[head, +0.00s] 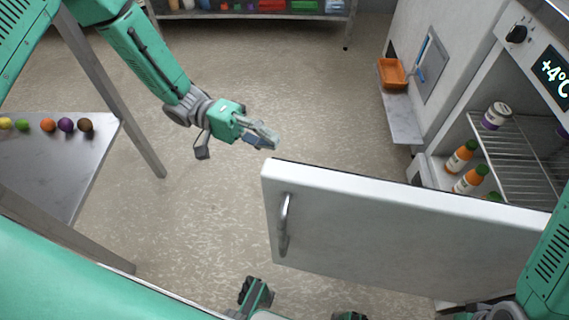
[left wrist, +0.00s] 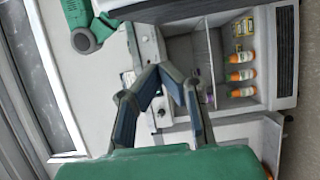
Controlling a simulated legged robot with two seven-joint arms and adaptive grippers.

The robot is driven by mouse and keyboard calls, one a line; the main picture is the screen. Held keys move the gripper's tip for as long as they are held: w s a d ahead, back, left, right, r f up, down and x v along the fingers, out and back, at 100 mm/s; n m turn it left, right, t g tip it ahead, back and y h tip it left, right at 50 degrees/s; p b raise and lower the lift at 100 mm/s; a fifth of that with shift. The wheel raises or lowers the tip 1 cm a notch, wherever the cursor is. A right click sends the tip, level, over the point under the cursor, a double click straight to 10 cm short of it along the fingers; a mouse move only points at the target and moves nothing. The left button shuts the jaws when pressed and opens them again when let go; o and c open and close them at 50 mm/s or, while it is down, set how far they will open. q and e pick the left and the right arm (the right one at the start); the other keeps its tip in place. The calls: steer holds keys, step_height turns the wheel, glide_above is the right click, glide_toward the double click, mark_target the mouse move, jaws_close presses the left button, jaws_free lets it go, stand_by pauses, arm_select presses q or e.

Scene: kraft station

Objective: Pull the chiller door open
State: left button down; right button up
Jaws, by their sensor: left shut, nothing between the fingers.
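The chiller door (head: 400,225) is a thick white panel with a metal bar handle (head: 285,225) near its free edge. It stands swung wide open, and the chiller's inside (head: 515,150) shows behind it. My left gripper (head: 272,140) is shut and empty, just beyond the door's top free corner, and seems apart from the door and its handle. In the left wrist view the left fingers (left wrist: 168,72) meet at their tips, with the chiller's bottles (left wrist: 240,75) beyond. My right arm (head: 548,260) shows at the right edge; I cannot make out its gripper.
Bottles and a purple-banded tub (head: 496,116) stand in the chiller around a wire shelf (head: 515,165). An orange bin (head: 392,73) sits on a small side shelf. A metal table (head: 40,165) with several coloured balls stands at left. Open floor lies between the table and the door.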

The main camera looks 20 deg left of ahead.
arm_select(q)
steer(key=s+d, duration=0.2)
steer(key=s+d+b, duration=0.1)
steer(key=s+d, duration=0.1)
steer(key=shift+s+d, duration=0.15)
steer(key=shift+d, duration=0.1)
steer(key=shift+s, duration=0.15)
arm_select(e)
steer(key=shift+f, duration=0.95)
